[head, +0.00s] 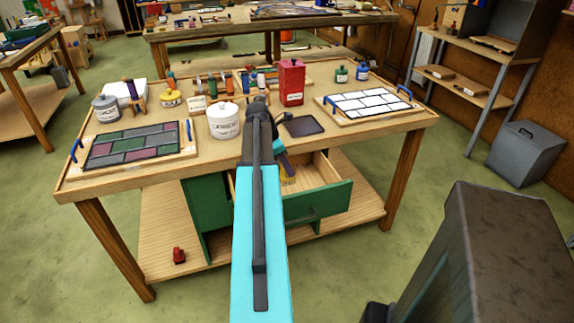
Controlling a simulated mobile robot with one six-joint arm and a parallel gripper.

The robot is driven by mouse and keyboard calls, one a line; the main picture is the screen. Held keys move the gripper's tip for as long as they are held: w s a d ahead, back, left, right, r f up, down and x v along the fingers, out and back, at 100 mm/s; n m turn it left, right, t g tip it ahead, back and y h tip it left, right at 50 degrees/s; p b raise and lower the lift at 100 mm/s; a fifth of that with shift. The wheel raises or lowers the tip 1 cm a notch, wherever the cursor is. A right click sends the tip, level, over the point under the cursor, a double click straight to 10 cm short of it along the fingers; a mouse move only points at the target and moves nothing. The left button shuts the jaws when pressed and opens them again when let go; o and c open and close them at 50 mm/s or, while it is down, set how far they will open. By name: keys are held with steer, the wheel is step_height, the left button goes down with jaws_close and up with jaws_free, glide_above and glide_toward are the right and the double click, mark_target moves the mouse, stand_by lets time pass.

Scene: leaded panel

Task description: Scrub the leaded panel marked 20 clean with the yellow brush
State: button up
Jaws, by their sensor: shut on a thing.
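Two leaded panels lie on the workbench (365,127). The left panel (135,143) has dark grey, green and purple panes; the right panel (368,103) has white panes. I cannot read a number 20 on either. My gripper (281,150) is mostly hidden behind my arm, at the bench's front edge above the open drawer. It appears shut on the yellow brush (288,167), whose yellow part shows just right of my arm. The fingers themselves are hardly visible.
The green drawer (320,204) stands open below the bench top. A grey bin (525,153) is on the floor at right.

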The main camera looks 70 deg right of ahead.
steer(key=shift+w+a+r, duration=0.1)
steer(key=shift+w+a, duration=0.05)
steer(key=shift+w, duration=0.2)
steer(key=shift+c, duration=0.2)
steer(key=w+a+r+n+p, duration=0.1)
steer(key=w+a+r+p, duration=0.25)
steer(key=w+a, duration=1.1)
steer(key=w+a+r+n+p, duration=0.1)
steer(key=w+a+r+p, duration=0.3)
steer(key=w+a, duration=1.05)
steer(key=w+a+r+p, duration=0.2)
steer(key=w+a+r, duration=0.1)
steer(key=a, duration=0.9)
steer(key=w+a+r+p, duration=0.1)
steer(key=w+a+r, duration=0.3)
steer(key=a, duration=0.8)
steer(key=w+a+r+n+p, duration=0.1)
steer(key=w+a, duration=0.4)
steer(key=a, duration=0.8)
step_height(320, 180, up, 2)
steer(key=shift+r+t+h+p, duration=0.2)
steer(key=shift+t+h+p, duration=0.2)
steer(key=shift+p, duration=0.4)
steer(key=shift+s+a, duration=0.1)
